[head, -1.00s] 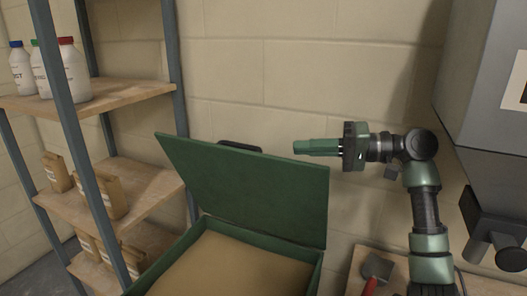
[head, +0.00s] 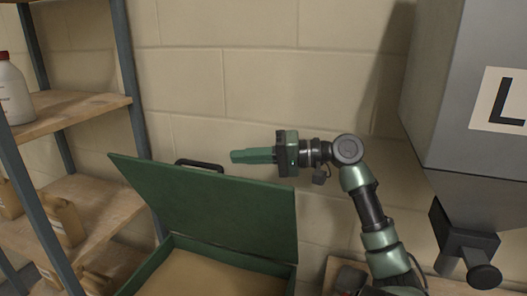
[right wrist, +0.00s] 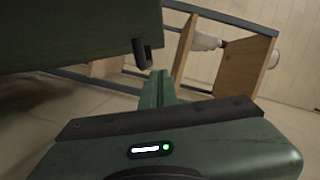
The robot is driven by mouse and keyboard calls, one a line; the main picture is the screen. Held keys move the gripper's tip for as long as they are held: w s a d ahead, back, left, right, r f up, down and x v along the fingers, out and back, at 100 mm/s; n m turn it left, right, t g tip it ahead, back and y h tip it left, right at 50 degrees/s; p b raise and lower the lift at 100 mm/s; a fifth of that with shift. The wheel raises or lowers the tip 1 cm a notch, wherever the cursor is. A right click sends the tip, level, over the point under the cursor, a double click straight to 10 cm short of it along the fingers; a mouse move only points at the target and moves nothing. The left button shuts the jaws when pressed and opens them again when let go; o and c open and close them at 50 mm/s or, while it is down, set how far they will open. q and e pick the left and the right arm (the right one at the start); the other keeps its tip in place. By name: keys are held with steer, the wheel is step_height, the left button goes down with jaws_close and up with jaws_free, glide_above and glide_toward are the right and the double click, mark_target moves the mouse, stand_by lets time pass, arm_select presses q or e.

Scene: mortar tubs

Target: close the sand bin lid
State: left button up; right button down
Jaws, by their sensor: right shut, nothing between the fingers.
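The green sand bin lid (head: 215,210) stands raised and tilted back, open above the green bin (head: 150,270), which holds tan sand (head: 215,275). A dark handle (head: 200,164) sticks up behind the lid's top edge. My right gripper (head: 234,156) is shut and empty, pointing left, near the lid's top edge and just right of the handle. In the right wrist view the fingers (right wrist: 158,88) show shut, with the lid (right wrist: 65,35) at upper left and the handle (right wrist: 141,54) close to the fingertips. I cannot tell whether they touch. My left gripper is not in view.
A shelf rack (head: 75,120) with a white bottle (head: 12,90) and paper bags (head: 62,218) stands at left. A grey hopper (head: 450,90) marked L hangs at right, with a dark fitting (head: 465,245) below. A block wall (head: 270,60) is behind.

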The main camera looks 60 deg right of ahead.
steer(key=a, duration=0.1)
steer(key=a+f+p, duration=0.1)
steer(key=w+a, duration=0.1)
steer(key=shift+w+a+f, duration=0.1)
steer(key=shift+a+f, duration=0.15)
steer(key=shift+a, duration=0.15)
steer(key=shift+a+f, duration=0.15)
steer(key=shift+a, duration=0.2)
steer(key=shift+f, duration=0.1)
